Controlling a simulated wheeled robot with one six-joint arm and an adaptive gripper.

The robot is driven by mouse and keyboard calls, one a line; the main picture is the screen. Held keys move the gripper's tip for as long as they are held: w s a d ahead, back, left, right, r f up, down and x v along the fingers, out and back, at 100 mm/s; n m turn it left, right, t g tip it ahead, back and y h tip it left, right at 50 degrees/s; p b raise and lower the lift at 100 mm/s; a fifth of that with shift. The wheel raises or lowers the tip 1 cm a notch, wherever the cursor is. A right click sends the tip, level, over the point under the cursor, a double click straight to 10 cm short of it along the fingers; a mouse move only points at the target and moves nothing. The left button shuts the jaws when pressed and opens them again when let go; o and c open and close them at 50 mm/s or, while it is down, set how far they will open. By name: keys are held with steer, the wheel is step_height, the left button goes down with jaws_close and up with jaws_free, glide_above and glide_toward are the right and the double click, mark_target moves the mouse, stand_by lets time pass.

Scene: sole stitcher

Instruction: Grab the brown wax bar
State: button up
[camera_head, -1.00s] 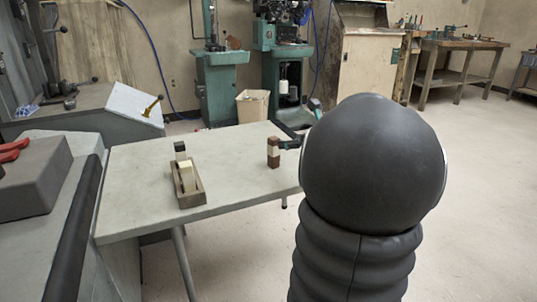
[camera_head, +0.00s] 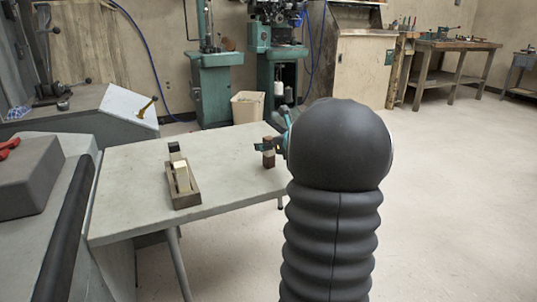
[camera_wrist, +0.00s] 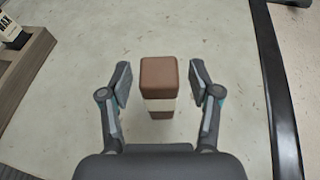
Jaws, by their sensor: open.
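The brown wax bar (camera_wrist: 161,75) stands upright on the table, with a pale band around its middle. In the head view the bar (camera_head: 268,158) is near the table's right edge, partly covered by my gripper (camera_head: 268,146). In the wrist view my gripper (camera_wrist: 161,85) is open, with one finger on each side of the bar. A gap shows between the bar and each finger pad. My arm hides part of the gripper in the head view.
A wooden tray (camera_head: 186,200) on the table (camera_head: 135,205) holds a pale block (camera_head: 182,178) and a dark-topped piece. The tray also shows at the wrist view's left edge (camera_wrist: 28,68). Table between tray and bar is clear. A grey machine stands left.

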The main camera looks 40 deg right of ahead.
jaws_close()
steer(key=shift+r, duration=0.1)
